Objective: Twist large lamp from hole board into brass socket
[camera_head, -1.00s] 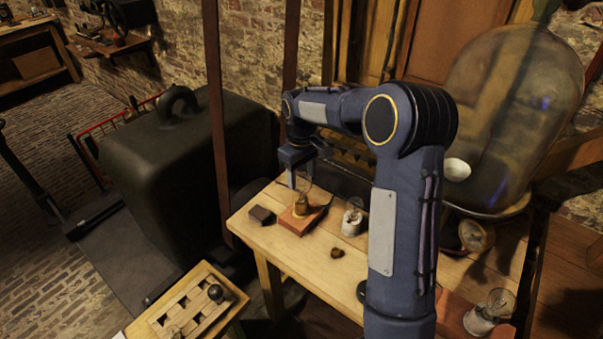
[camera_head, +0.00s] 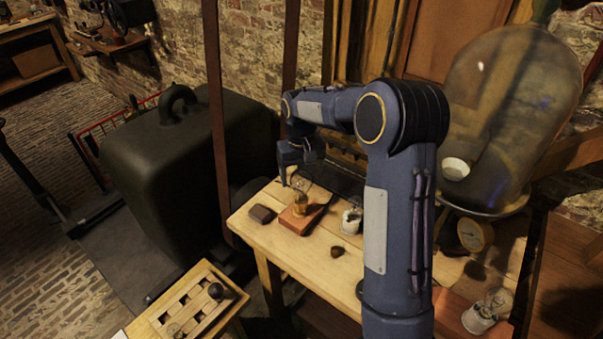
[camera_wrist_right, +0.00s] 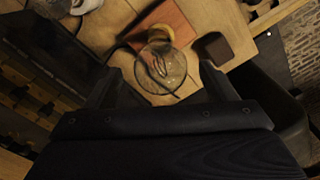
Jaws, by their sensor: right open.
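A large clear glass lamp (camera_head: 300,186) stands in the brass socket (camera_head: 300,206) on a reddish-brown wooden base (camera_head: 293,222) on the bench. In the right wrist view the lamp (camera_wrist_right: 160,68) shows its filament, with the socket (camera_wrist_right: 160,32) partly behind it. My right gripper (camera_head: 290,178) is open and empty, beside and above the lamp. In the right wrist view its fingers (camera_wrist_right: 158,82) are spread on either side of the lamp, apart from it. The hole board (camera_head: 207,296), pale with square openings, is at lower left; a dark round knob and a small glass piece sit on it. My left gripper is out of view.
On the bench (camera_head: 262,222) are a dark block (camera_head: 262,214), a white-based jar (camera_head: 352,221) and a small brown piece (camera_head: 338,252). A large glass bell (camera_head: 515,110) and a round gauge (camera_head: 474,235) stand at right. Another lamp (camera_head: 489,305) is at lower right.

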